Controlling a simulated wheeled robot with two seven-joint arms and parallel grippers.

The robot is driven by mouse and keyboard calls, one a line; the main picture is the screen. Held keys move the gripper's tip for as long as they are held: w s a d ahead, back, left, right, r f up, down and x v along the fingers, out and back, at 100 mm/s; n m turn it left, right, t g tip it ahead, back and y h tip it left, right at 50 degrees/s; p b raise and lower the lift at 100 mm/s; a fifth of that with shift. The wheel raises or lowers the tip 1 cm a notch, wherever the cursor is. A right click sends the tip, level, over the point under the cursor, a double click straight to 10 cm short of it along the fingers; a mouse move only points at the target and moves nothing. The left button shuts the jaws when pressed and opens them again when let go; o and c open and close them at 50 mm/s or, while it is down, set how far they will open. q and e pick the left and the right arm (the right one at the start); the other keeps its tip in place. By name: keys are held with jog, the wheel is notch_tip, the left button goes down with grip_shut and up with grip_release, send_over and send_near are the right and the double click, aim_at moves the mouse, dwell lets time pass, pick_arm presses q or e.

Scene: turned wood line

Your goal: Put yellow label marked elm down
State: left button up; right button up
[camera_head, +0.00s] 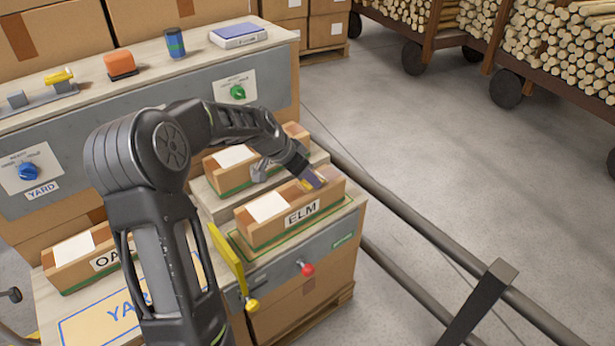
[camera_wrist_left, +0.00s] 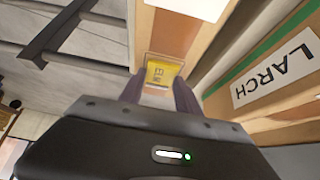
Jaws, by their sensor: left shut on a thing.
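A small yellow label (camera_wrist_left: 164,73) shows between the two fingertips of my left gripper (camera_wrist_left: 158,92) in the left wrist view. Its marking is small and hard to read. In the head view my left gripper (camera_head: 314,178) is shut at the right part of the box marked ELM (camera_head: 292,213), just over its top, and a yellow edge shows at the fingers. I cannot tell whether the label touches the box. The ELM box has a blank white patch (camera_head: 267,206) on top. My right gripper is out of view.
A box marked LARCH (camera_wrist_left: 275,78) is close by in the left wrist view. A box marked OAK (camera_head: 85,257), partly hidden by my arm, stands at the left. A yellow lever (camera_head: 228,260) and a red knob (camera_head: 307,269) stick out at the bench front.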

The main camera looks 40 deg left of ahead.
pick_arm(q)
jog(key=shift+f, duration=0.2)
jog(key=o, duration=1.3)
jog(key=shift+r, duration=0.1)
jog(key=shift+r, duration=0.1)
jog(key=v, duration=1.2)
jog(key=shift+p, duration=0.4)
